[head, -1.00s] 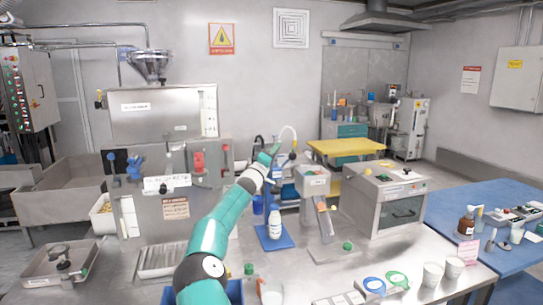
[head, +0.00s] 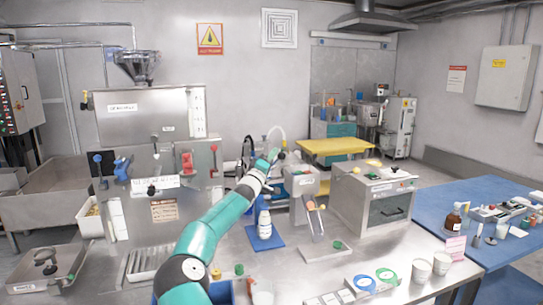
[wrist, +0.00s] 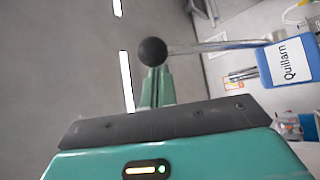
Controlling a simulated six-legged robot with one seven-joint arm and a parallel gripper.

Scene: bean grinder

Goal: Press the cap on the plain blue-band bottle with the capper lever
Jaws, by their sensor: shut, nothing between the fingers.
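A white bottle (head: 265,224) stands upright on the blue base plate (head: 263,241) of the capper; its band is too small to make out. The capper's blue head (wrist: 285,62), labelled "Quillarn", shows at the right of the wrist view. A metal lever (wrist: 215,47) runs from it to a black ball knob (wrist: 152,51). My gripper (wrist: 157,88) is shut and empty, its green fingers right at the knob; I cannot tell whether they touch. In the head view my gripper (head: 273,156) is above the bottle, hiding part of the capper.
A grey machine (head: 300,181) stands right of the capper, with a steel box (head: 372,210) beyond it. A large steel grinder (head: 150,118) is at the left. Green and blue rings (head: 386,276) and white cups (head: 421,268) lie on the front right of the steel table.

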